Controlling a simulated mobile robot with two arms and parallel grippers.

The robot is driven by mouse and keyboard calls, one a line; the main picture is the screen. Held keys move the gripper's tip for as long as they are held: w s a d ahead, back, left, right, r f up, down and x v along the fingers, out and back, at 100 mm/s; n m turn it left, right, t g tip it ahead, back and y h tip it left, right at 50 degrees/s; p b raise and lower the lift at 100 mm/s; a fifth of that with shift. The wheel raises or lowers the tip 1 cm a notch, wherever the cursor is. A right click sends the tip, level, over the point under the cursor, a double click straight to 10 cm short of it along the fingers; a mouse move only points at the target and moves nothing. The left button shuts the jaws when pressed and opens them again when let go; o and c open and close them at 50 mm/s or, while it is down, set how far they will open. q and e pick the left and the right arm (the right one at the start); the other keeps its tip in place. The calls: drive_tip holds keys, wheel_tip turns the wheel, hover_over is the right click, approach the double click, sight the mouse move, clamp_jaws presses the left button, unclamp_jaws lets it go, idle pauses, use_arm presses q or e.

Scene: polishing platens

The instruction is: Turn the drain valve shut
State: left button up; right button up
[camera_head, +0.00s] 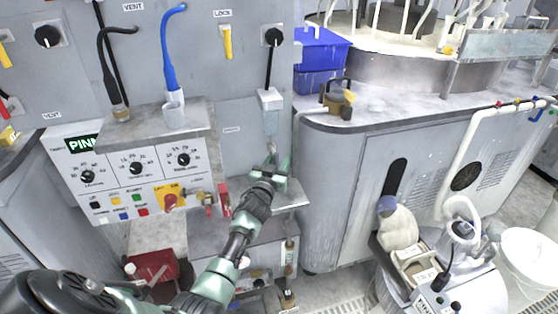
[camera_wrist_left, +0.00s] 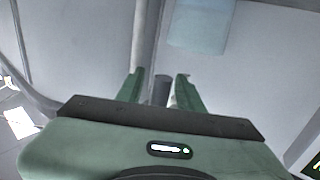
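My left gripper (camera_head: 278,158) reaches in front of the grey cabinet wall, below a white holder with a translucent light-blue part (camera_head: 271,122). In the left wrist view its two green fingers (camera_wrist_left: 158,90) stand apart, with a short dark grey cylinder (camera_wrist_left: 161,90) showing between them and visible gaps at the sides. I cannot tell whether this cylinder belongs to the drain valve. A red handle (camera_head: 224,197) beside brass fittings (camera_head: 204,199) is left of my left wrist; I cannot tell whether this is the drain valve. My right gripper is not in view.
A rounded grey counter (camera_head: 340,190) stands to the right of my arm. A blue bin (camera_head: 318,55) and a brass padlock-like object (camera_head: 338,98) sit on it. A white bucket (camera_head: 530,265) is far right.

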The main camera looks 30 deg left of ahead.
use_arm(q)
drive_tip(key=shift+c, duration=0.4)
clamp_jaws()
drive_tip(key=shift+s+a+r+m+g+y+p, duration=0.25)
drive_tip(key=shift+s+a+m+g+y+p, duration=0.35)
drive_tip(key=shift+m+g+p, duration=1.7)
drive_tip(key=shift+s+a+r+m+g+y+p, duration=0.4)
drive_tip(key=shift+m+g+p, duration=0.9)
drive_tip(key=shift+p, duration=1.95)
drive_tip(key=shift+s+a+r+m+g+y+p, duration=0.1)
drive_tip(key=shift+s+a+m+g+y+p, duration=0.6)
drive_tip(key=shift+m+g+p, duration=1.3)
drive_tip(key=shift+s+d+t+p, duration=0.1)
drive_tip(key=shift+s+t+p, duration=0.15)
drive_tip(key=shift+t+p, duration=0.4)
drive_tip(key=shift+o, duration=0.4)
unclamp_jaws()
